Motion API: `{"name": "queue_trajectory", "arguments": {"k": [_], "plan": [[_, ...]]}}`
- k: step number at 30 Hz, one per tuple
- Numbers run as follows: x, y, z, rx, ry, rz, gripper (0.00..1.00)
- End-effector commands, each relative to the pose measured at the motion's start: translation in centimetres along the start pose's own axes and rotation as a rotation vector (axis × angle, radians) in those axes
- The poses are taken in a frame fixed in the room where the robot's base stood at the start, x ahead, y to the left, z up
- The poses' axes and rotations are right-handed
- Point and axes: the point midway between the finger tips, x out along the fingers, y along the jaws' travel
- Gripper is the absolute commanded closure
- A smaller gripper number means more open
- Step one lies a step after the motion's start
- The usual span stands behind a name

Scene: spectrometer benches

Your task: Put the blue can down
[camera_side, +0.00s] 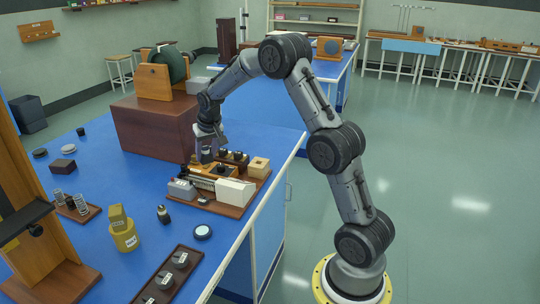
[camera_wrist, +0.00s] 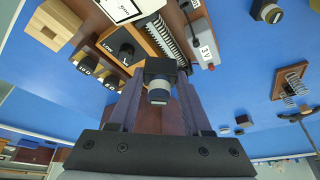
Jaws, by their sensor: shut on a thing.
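My gripper (camera_side: 208,138) is above the blue bench and points down over a wooden instrument board.
The instrument board (camera_side: 232,210) carries a white box, a grey box, dark knobs and a wooden block (camera_side: 259,167). A brown plinth (camera_side: 150,130) stands behind.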

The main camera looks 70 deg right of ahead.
Motion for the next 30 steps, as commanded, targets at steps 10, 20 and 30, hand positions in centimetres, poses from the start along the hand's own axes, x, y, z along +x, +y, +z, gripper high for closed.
{"name": "queue_trajectory", "arguments": {"k": [10, 20, 30], "plan": [[-0.1, 17.4, -1.1, 0.322, 0.013, 0.148, 1.00], [-1.1, 26.6, 0.5, 0.470, 0.016, 0.216, 1.00], [2.1, 28.7, -2.3, 0.484, 0.016, 0.222, 1.00]]}}
